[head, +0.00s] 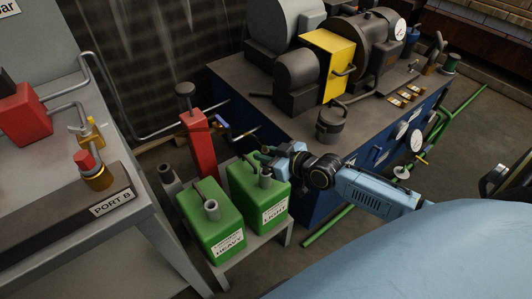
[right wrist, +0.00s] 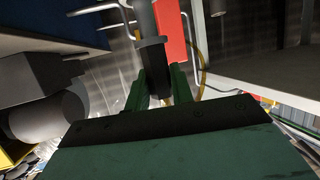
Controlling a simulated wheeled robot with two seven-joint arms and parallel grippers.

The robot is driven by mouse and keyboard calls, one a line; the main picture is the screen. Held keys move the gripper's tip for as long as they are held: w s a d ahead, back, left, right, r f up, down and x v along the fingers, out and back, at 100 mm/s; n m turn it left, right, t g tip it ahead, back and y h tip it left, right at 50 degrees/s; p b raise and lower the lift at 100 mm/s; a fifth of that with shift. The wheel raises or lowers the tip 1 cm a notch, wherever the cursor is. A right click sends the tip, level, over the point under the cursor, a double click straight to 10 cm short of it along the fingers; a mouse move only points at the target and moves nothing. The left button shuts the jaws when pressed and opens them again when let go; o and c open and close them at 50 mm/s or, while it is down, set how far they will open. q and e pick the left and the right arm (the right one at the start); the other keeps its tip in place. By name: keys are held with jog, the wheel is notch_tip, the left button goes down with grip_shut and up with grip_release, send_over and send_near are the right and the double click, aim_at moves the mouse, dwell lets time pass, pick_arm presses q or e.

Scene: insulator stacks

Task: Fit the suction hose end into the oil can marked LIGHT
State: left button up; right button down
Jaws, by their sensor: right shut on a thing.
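The green oil can marked LIGHT (head: 246,193) stands upright on a low grey stand, with a grey neck (head: 265,178) on top. The green can marked HEAVY (head: 207,225) stands to its left. My right gripper (head: 266,157) is just above and behind the LIGHT can's top in the head view. In the right wrist view its green fingers (right wrist: 160,88) are shut on a dark grey tube with a collar, the hose end (right wrist: 148,22). Whether the hose end touches the can's neck cannot be told. My left gripper is not in view.
A red post (head: 199,146) stands behind the cans. A blue bench (head: 330,155) with grey machines and a yellow box (head: 327,62) is at the right. A grey table (head: 75,225) with a PORT B plate is at the left. The stand's front edge (head: 262,240) is clear.

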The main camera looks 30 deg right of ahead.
jog(key=shift+f+b, duration=1.1)
jog(key=shift+f, duration=0.4)
jog(key=c, duration=1.1)
grip_release()
jog(key=shift+c, duration=0.2)
jog(key=p+v, duration=0.5)
jog(key=v, duration=0.8)
jog(key=shift+s+p, duration=0.2)
jog(key=shift+p, duration=0.1)
